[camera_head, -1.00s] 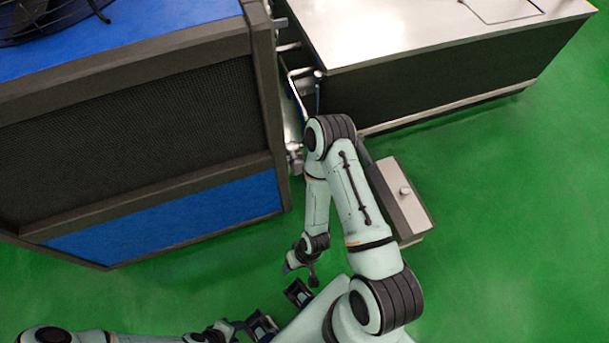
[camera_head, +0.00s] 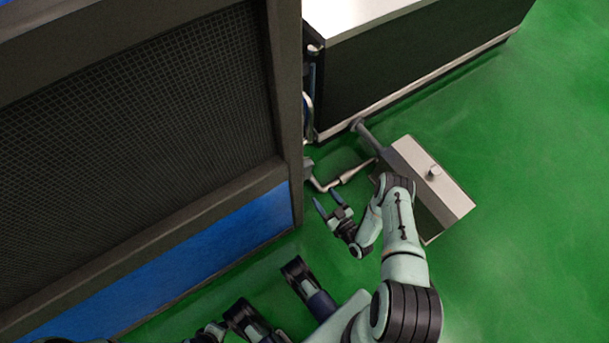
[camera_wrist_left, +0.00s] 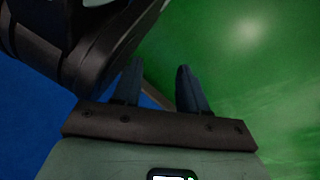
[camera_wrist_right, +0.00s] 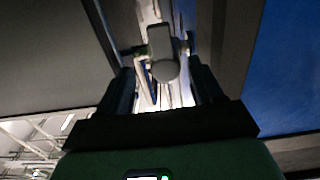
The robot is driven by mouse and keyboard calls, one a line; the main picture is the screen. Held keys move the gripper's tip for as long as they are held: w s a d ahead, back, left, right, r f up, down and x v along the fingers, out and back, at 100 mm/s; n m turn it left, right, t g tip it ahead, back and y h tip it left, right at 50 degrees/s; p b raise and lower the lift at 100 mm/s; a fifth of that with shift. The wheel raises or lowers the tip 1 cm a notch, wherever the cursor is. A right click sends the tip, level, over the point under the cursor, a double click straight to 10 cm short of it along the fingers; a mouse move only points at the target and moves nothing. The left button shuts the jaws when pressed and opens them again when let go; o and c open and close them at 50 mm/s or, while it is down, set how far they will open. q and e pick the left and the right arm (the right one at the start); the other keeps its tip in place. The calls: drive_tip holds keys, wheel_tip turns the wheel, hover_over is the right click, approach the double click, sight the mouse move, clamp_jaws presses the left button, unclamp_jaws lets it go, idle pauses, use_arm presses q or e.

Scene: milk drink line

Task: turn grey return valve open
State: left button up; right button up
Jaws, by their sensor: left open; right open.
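My right gripper (camera_head: 327,203) is open in the head view, low beside the gap between the dark-framed cabinet and the steel-topped unit. A grey pipe fitting with a pale bent rod (camera_head: 345,179) lies just beyond its fingers. In the right wrist view, a grey rounded handle (camera_wrist_right: 163,66), apparently the return valve's, stands ahead between the open fingers of the right gripper (camera_wrist_right: 163,75). I cannot tell whether the fingers touch it. My left gripper (camera_wrist_left: 160,72) is open and empty in the left wrist view, over green floor.
The mesh-sided cabinet (camera_head: 140,130) with a blue lower panel stands at left. The steel-topped unit (camera_head: 420,60) stands at the back. A grey box with a knob (camera_head: 440,185) is on the floor beside my right arm. Green floor at right is free.

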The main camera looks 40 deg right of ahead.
sight(308, 176)
drive_tip(key=w+b, duration=0.1)
drive_tip(key=w, duration=0.2)
drive_tip(key=w+b, duration=0.1)
drive_tip(key=w, duration=0.3)
drive_tip(key=w+d+b, duration=0.1)
drive_tip(key=w, duration=0.3)
drive_tip(key=shift+d, duration=0.1)
drive_tip(key=shift+w, duration=0.55)
use_arm(q)
drive_tip(key=s+f+g, duration=0.2)
drive_tip(key=s+f, duration=0.2)
drive_tip(key=s, duration=0.3)
drive_tip(key=shift+a+n+g, duration=0.3)
drive_tip(key=shift+a, duration=0.15)
drive_tip(key=shift+s+f, duration=0.1)
use_arm(e)
clamp_jaws()
